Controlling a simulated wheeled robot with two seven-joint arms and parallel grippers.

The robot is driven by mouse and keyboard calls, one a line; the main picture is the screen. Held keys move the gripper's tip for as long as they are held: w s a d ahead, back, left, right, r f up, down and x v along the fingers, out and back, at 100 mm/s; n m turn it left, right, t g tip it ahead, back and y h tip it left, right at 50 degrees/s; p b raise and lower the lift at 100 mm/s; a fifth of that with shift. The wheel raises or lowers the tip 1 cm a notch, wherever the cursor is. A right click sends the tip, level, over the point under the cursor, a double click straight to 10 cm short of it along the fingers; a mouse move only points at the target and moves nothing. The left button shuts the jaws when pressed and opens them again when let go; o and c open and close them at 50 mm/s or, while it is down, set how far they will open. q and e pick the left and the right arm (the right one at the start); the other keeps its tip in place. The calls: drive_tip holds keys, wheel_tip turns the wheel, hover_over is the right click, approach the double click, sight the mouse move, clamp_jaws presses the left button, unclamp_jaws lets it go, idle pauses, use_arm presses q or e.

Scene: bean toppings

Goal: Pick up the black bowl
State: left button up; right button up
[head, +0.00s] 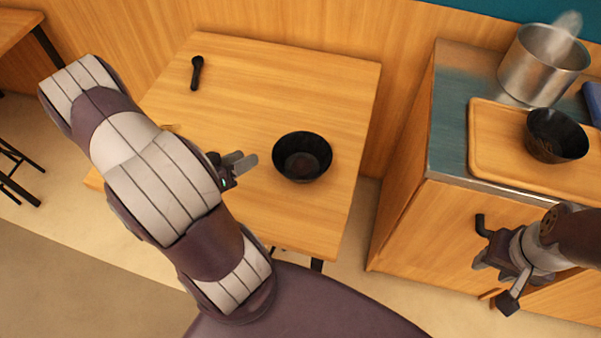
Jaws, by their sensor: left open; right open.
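A black bowl (302,157) stands upright on the wooden table (330,85), right of its middle. A second black bowl (556,136) stands on a cutting board on the counter at the right. My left gripper (247,164) is just left of the table bowl, apart from it in the picture; its fingers point toward the bowl and my arm hides part of it. It is open and empty. My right gripper (492,262) is open and empty in front of the counter cabinet, below the counter bowl in the picture.
A black spoon-like utensil (196,72) lies on the table's far left. A metal pot (541,66) stands behind the wooden cutting board (484,138) on the counter (455,92). A blue object (593,101) is at the right edge. The table's far middle is clear.

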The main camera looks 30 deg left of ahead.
use_arm(q)
approach(286, 141)
drive_tip(key=shift+w+a+f+b, duration=0.15)
drive_tip(key=shift+w+f, duration=0.15)
drive_tip(key=shift+w, duration=0.25)
drive_tip(key=shift+w+a+f+b, duration=0.15)
drive_tip(key=shift+w+f, duration=0.15)
drive_tip(key=shift+w, duration=0.2)
drive_tip(key=x, duration=0.2)
drive_tip(key=d+x, duration=0.1)
drive_tip(key=x, duration=0.2)
drive_tip(key=shift+r, duration=0.1)
drive_tip(key=shift+w+b, duration=0.3)
clamp_jaws()
